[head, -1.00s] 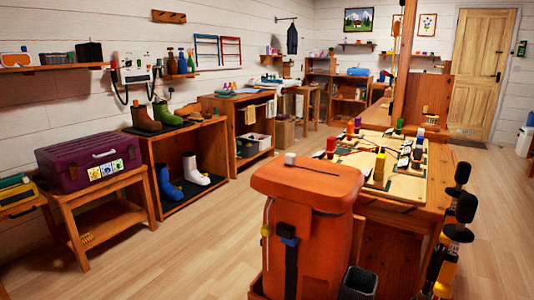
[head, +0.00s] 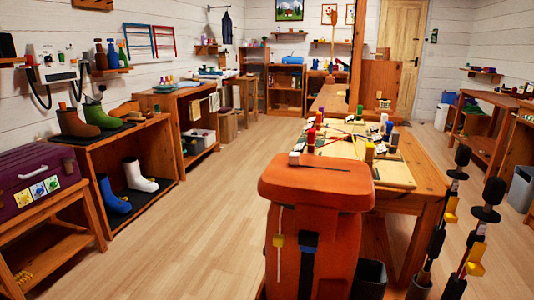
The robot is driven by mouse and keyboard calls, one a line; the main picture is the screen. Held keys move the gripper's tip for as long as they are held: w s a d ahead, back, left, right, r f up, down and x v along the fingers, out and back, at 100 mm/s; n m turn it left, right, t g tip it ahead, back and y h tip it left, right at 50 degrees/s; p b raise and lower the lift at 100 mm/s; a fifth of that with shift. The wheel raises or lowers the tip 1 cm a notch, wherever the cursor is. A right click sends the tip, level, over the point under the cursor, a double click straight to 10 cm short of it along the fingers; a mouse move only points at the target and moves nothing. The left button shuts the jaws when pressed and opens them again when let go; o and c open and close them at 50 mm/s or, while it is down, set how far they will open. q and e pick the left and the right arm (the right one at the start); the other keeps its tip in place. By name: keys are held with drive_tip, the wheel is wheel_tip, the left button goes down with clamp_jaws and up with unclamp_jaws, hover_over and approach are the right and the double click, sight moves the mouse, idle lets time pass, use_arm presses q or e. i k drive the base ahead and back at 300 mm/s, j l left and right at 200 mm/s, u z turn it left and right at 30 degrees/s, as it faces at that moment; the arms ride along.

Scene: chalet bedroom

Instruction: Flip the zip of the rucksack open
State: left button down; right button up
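An orange rucksack (head: 318,235) stands upright in the lower middle of the head view, with its top lid (head: 317,181) down. A pale zip line with a yellow pull (head: 278,240) runs down the left part of its front. The rucksack's lower end is cut off by the picture's bottom edge. Neither of my grippers is in view.
A workbench with a board (head: 350,149) of coloured pieces stands behind the rucksack. Poles with black grips (head: 484,212) stand at its right. A boot shelf (head: 93,168) and a purple case (head: 33,181) are at left. The wooden floor (head: 190,240) left of the rucksack is clear.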

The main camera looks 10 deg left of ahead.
sight(294, 159)
drive_tip(key=i+j+z, duration=0.15)
drive_tip(key=j, duration=0.2)
drive_tip(key=i+j+z, duration=0.1)
drive_tip(key=j, duration=0.25)
drive_tip(key=j+z, duration=0.15)
drive_tip(key=j, duration=0.25)
drive_tip(key=i+j+z, duration=0.1)
drive_tip(key=i+j, duration=0.3)
